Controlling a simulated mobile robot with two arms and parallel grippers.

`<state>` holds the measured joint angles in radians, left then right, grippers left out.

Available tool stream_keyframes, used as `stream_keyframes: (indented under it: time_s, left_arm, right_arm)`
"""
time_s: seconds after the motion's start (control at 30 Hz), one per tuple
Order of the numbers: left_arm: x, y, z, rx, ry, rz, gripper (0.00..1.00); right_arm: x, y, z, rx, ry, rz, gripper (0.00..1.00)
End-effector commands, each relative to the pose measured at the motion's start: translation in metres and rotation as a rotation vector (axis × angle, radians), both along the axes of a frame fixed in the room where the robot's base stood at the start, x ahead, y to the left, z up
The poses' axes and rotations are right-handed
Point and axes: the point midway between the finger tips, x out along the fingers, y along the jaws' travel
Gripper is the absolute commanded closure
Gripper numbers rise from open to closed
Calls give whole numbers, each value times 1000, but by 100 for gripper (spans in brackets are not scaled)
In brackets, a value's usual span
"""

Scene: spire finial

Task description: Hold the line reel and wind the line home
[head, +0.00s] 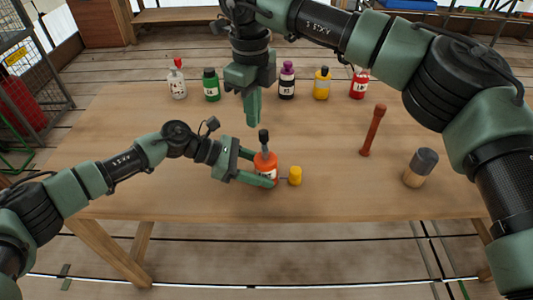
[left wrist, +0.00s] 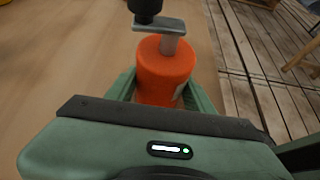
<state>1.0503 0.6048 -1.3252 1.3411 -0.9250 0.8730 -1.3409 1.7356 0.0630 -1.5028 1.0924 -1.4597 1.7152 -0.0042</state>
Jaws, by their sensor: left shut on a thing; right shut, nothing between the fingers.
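The line reel (head: 262,161) is an orange-red upright drum with a grey crank and a black knob (head: 263,136) on top. It stands near the table's middle front. My left gripper (head: 268,175) is shut on its body from the left; the left wrist view shows the drum (left wrist: 165,72) between the two fingers, with the crank (left wrist: 160,24) above it. A yellow piece (head: 295,176) sits just right of the reel, with a short line between them. My right gripper (head: 254,120) points down, shut and empty, behind the reel and apart from the knob.
Several small bottles stand along the back, including a green one (head: 211,86) and a yellow one (head: 321,85). A brown-red handled tool (head: 373,132) and a dark-topped jar (head: 420,168) stand at the right. The wooden table (head: 140,110) is clear at the left.

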Motion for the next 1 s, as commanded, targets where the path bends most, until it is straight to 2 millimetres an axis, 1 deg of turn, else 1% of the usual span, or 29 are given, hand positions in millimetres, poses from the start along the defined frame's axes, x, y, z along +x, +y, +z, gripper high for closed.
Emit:
stream_keyframes:
  time_s: [0.03,0.1,0.4,0.53,0.67,0.9,1.0]
  left_arm:
    - [0,0,1,-1,0,0,39]
    - [0,0,1,-1,0,0,22]
    - [0,0,0,0,0,0,22]
    - [1,7,4,0,-1,2,22]
    - [1,27,14,0,-1,4,22]
    - [1,72,38,1,-1,3,22]
    - [0,87,47,1,-1,2,22]
  right_arm:
    - [0,0,0,0,0,0,100]
    - [0,0,0,0,0,0,100]
    - [0,0,0,0,0,0,100]
    - [0,0,0,0,0,0,100]
    - [0,0,0,0,0,0,100]
    - [0,0,0,0,0,0,100]
    - [0,0,0,0,0,0,100]
